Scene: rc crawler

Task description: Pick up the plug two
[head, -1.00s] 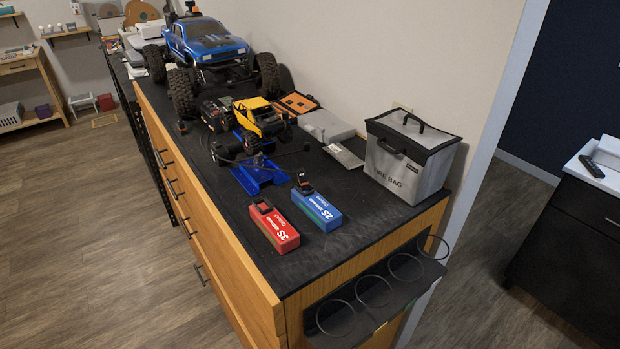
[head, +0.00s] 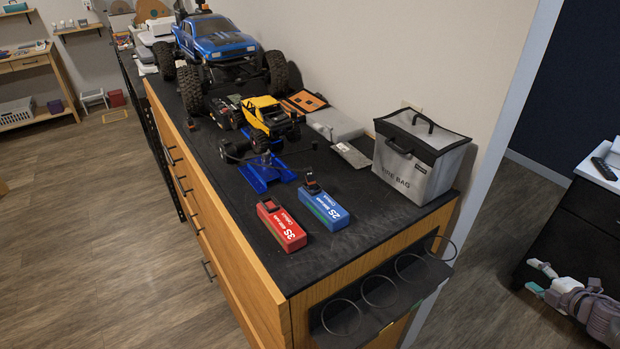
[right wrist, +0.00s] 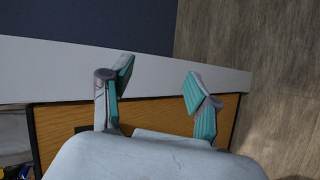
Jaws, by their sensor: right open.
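Two battery packs lie on the black worktop (head: 345,245): a red one marked 3S (head: 284,229) and a blue one marked 2S (head: 326,211). A small dark plug with some orange (head: 312,184) stands at the far end of the blue pack. A red and dark plug (head: 271,205) sits at the far end of the red pack. No label shows which is plug two. My right gripper (head: 538,278) is open and empty, to the right of the worktop and well apart from both packs. Its open teal-padded fingers show in the right wrist view (right wrist: 158,80). My left gripper is not seen.
A grey bag (head: 415,170) stands right of the packs, against the wall. A yellow crawler (head: 268,115) on a blue stand (head: 262,178) and a large blue truck (head: 222,45) stand behind them. A ring holder (head: 385,305) juts from the near end. The worktop's near corner is bare.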

